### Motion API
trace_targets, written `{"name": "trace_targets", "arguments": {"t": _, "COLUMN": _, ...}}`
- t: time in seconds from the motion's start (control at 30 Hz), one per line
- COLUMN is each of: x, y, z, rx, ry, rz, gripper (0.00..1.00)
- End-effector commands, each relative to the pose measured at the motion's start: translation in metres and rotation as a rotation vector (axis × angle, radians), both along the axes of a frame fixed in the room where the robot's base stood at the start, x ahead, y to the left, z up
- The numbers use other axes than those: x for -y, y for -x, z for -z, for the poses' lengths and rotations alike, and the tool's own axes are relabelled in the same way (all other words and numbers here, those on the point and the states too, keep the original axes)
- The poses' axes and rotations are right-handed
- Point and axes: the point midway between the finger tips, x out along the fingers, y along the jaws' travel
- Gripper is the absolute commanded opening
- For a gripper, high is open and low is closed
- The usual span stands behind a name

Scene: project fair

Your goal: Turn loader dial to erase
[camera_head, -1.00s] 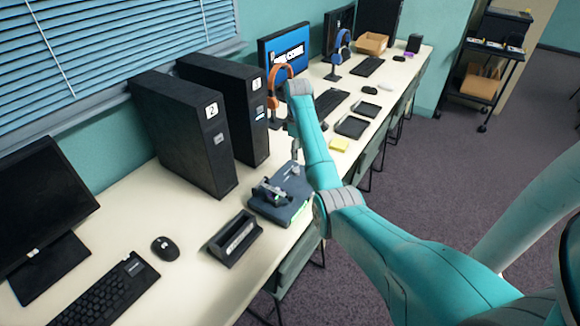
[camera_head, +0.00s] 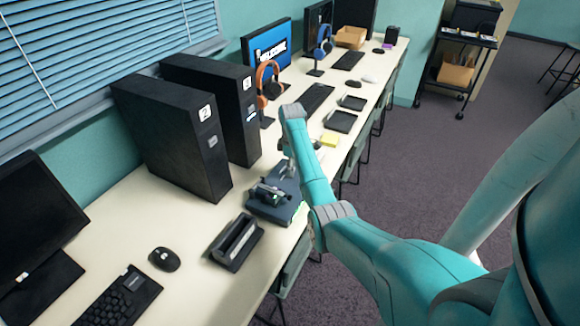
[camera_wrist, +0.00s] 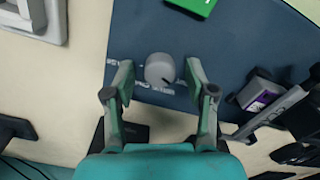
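The loader (camera_head: 268,208) is a dark blue box on the long desk, partly behind my arm in the head view. In the wrist view its blue top (camera_wrist: 225,45) fills the middle. The loader dial (camera_wrist: 158,66) is a round grey knob with a dark mark at its lower right edge. Small white lettering lies left of and below the dial, too blurred to read surely. My gripper (camera_wrist: 160,74) is open, with one finger on each side of the dial. There seems to be a gap at each side; contact cannot be told.
A green piece (camera_wrist: 195,4) lies on the loader's top. A dark clamp-like part with a purple label (camera_wrist: 262,98) stands to the right. Two black computer towers (camera_head: 170,140) stand behind the loader, and a black holder (camera_head: 237,242) sits nearer.

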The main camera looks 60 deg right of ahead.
Motion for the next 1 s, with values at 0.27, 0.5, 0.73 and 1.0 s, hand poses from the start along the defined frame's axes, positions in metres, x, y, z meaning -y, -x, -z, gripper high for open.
{"name": "trace_targets", "arguments": {"t": 0.27, "x": -0.0001, "y": -0.0002, "z": -0.0001, "rx": 0.0, "ry": 0.0, "rz": 0.0, "gripper": 0.0}}
{"name": "trace_targets", "arguments": {"t": 0.5, "x": -0.0002, "y": -0.0001, "z": 0.0, "rx": 0.0, "ry": 0.0, "rz": 0.024, "gripper": 0.0}}
{"name": "trace_targets", "arguments": {"t": 0.73, "x": -0.0001, "y": -0.0002, "z": 0.0001, "rx": 0.0, "ry": -0.001, "rz": 0.132, "gripper": 0.0}}
{"name": "trace_targets", "arguments": {"t": 1.0, "x": -0.0001, "y": 0.0, "z": 0.0002, "rx": 0.0, "ry": -0.001, "rz": 0.364, "gripper": 0.0}}
